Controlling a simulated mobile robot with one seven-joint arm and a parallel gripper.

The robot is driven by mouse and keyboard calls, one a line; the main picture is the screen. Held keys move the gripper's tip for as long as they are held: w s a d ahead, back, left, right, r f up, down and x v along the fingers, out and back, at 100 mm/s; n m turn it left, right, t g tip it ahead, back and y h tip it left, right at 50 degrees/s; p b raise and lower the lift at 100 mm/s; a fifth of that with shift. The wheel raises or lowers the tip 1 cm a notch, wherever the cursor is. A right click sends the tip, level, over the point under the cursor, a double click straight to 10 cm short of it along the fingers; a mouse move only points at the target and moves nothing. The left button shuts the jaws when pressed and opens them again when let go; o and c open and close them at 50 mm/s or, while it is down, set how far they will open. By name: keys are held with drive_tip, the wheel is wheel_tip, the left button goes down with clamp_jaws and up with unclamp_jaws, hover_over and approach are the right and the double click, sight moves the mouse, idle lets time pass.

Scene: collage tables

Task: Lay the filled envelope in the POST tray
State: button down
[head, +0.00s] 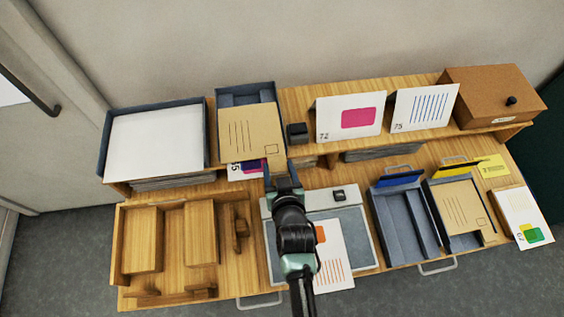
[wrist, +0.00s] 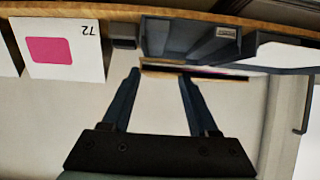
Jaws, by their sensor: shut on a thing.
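A brown envelope (head: 247,131) with printed lines and a small box is held at its near right corner by my gripper (head: 280,170). In the wrist view the envelope (wrist: 185,68) is nearly edge-on between my fingertips (wrist: 160,74). It overlaps the front of a dark tray (head: 246,95) on the upper shelf; I cannot tell if it touches it. The tray (wrist: 165,36) carries a small label, unreadable here. A white card with pink and purple (head: 246,170) shows below the envelope's near edge; whether it is inside is unclear.
A dark tray of white paper (head: 155,140) stands left. A black block (head: 297,133), card 72 (head: 348,116), card 75 (head: 424,106) and a brown box (head: 494,95) stand right. Below are a wooden organiser (head: 123,245), a blue-tabbed tray (head: 396,222) and a yellow-tabbed tray (head: 466,242).

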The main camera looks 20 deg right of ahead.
sight(274, 141)
drive_tip(key=w+b, duration=0.1)
drive_tip(key=w, duration=0.1)
drive_tip(key=w+d, duration=0.1)
drive_tip(key=w, duration=0.1)
drive_tip(key=w+d+b, duration=0.1)
drive_tip(key=w, duration=0.1)
drive_tip(key=shift+w+f+b, duration=0.1)
drive_tip(key=shift+w+b, duration=0.2)
drive_tip(key=shift+w, duration=0.1)
drive_tip(key=shift+w+f, duration=0.1)
drive_tip(key=shift+w, duration=0.2)
wheel_tip(274, 141, down, 4)
drive_tip(key=b, duration=0.4)
drive_tip(key=shift+s, duration=0.1)
drive_tip(key=shift+c, duration=0.4)
unclamp_jaws()
drive_tip(key=shift+s, duration=0.1)
drive_tip(key=b+v, duration=0.1)
drive_tip(key=v, duration=1.1)
drive_tip(key=shift+s+r+b, duration=0.3)
drive_tip(key=shift+r, duration=0.05)
